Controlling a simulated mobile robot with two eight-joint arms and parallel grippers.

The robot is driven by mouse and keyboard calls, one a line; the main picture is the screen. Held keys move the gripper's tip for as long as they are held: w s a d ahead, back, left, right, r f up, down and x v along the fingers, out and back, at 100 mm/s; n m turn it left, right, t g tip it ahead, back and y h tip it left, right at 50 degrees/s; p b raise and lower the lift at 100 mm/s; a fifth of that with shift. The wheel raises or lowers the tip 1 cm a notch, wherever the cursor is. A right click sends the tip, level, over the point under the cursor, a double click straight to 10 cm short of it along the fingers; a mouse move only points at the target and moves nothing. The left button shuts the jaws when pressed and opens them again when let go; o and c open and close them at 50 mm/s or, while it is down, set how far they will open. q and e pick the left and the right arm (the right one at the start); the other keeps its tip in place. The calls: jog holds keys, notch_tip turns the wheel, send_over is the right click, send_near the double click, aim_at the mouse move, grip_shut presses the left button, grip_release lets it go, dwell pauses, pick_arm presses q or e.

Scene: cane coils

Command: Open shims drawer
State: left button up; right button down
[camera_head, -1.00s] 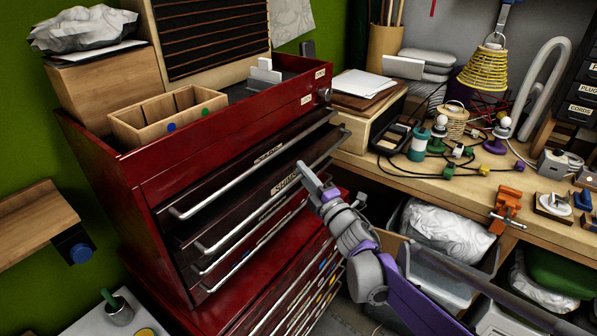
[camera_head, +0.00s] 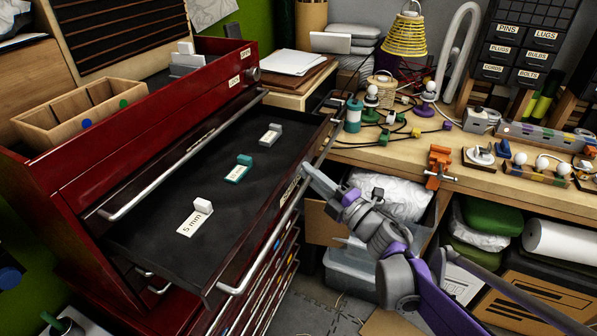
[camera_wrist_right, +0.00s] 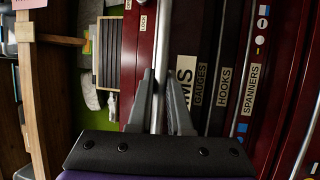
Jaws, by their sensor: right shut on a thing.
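The shims drawer (camera_head: 222,150) is pulled far out of the red tool chest (camera_head: 90,170) in the head view. Its dark floor holds a few small blocks, one on a "5 mm" card (camera_head: 193,223). A long silver handle (camera_head: 262,246) runs along its front. My right gripper (camera_head: 308,170) is shut on this handle near its right part. In the right wrist view the gripper (camera_wrist_right: 160,85) has its fingers on either side of the handle bar (camera_wrist_right: 163,45), and a finger partly covers the drawer's label (camera_wrist_right: 187,80). My left gripper is out of view.
More labelled drawers (camera_wrist_right: 225,85) lie below, closed. A wooden workbench (camera_head: 400,155) with lamps, cords and an orange clamp (camera_head: 438,167) stands to the right. Clear bins and boxes sit under it. A wooden tray (camera_head: 82,105) rests on the chest.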

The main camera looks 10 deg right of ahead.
jog(key=shift+s+d, duration=0.15)
jog(key=c, duration=1.1)
grip_release()
jog(key=b+v, duration=0.1)
jog(key=v, duration=0.9)
jog(key=shift+s+d+f, duration=0.1)
jog(key=shift+s+d, duration=0.05)
jog(key=shift+s, duration=0.15)
